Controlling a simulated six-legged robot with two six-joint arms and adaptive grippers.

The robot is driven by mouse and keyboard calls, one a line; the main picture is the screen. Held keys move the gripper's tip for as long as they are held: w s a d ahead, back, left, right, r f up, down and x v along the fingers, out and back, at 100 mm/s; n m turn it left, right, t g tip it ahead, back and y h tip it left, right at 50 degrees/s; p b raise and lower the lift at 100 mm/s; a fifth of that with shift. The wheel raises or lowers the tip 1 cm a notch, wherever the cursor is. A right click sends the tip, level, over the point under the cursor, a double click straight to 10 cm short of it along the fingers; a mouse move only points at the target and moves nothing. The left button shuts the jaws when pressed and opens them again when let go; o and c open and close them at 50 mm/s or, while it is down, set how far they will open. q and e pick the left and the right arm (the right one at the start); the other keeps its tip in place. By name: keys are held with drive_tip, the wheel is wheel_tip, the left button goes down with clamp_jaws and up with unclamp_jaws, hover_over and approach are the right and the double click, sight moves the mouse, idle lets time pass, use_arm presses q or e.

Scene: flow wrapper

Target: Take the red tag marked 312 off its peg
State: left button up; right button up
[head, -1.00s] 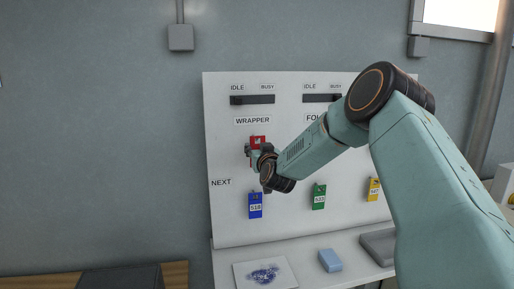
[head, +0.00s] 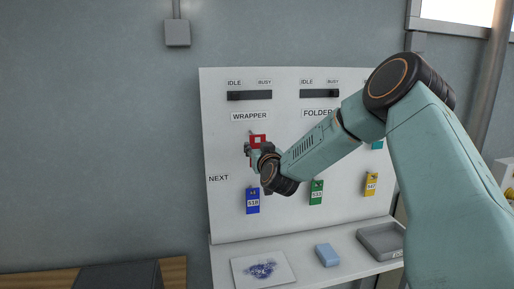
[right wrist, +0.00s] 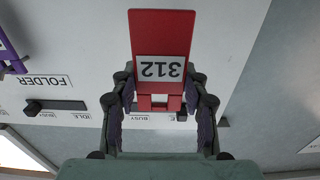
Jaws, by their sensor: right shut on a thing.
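The red tag marked 312 (head: 258,139) is in my right gripper (head: 255,150), in front of the white board below the WRAPPER label. In the right wrist view the tag (right wrist: 162,35) stands between the two fingers, its white 312 label upside down and its slotted end toward the palm. The gripper is shut on it. A small peg end (head: 251,132) shows just above the tag in the head view; I cannot tell whether the two still touch. My left gripper is not in view.
Blue (head: 253,203), green (head: 316,195) and yellow (head: 371,184) tags hang on the board's lower row. A purple tag (right wrist: 8,45) hangs near FOLDER. The shelf below holds a stained card (head: 263,270), a light-blue block (head: 327,255) and a grey tray (head: 366,238).

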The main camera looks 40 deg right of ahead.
drive_tip(key=shift+v, duration=1)
